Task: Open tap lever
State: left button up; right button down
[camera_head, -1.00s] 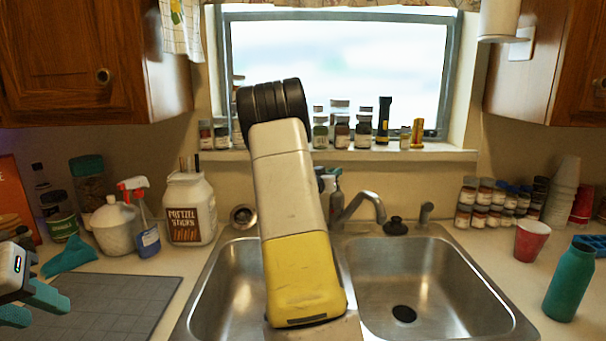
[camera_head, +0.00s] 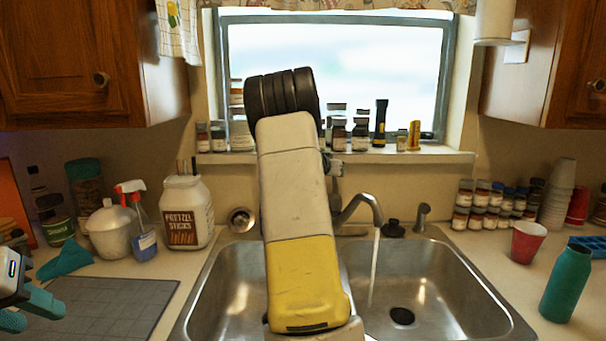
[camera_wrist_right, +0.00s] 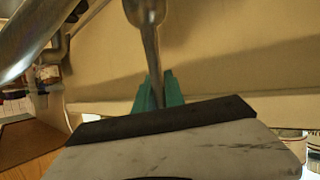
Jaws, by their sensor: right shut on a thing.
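The metal tap (camera_head: 360,205) stands behind the double sink, with water (camera_head: 374,265) running from its spout into the right basin. My right arm rises in front and hides the tap's left part and most of the right gripper in the head view. In the right wrist view, the teal fingers of my right gripper (camera_wrist_right: 160,92) are shut on the thin end of the metal tap lever (camera_wrist_right: 147,25). My left gripper (camera_head: 26,310) is at the lower left edge, partly cut off, with its teal fingers apart and empty.
The sink's right basin (camera_head: 455,275) is empty apart from the water. Bottles and jars line the window sill (camera_head: 415,157). A pretzel jar (camera_head: 187,212) and spray bottle (camera_head: 142,225) stand left. A red cup (camera_head: 527,242) and teal bottle (camera_head: 566,284) stand right.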

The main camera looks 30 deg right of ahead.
jog(key=shift+d, duration=0.2)
dwell(0.3)
jog(key=c, duration=1.4)
grip_release()
jog(key=v, duration=0.7)
jog(key=shift+a+r, duration=0.25)
jog(key=shift+s, duration=0.1)
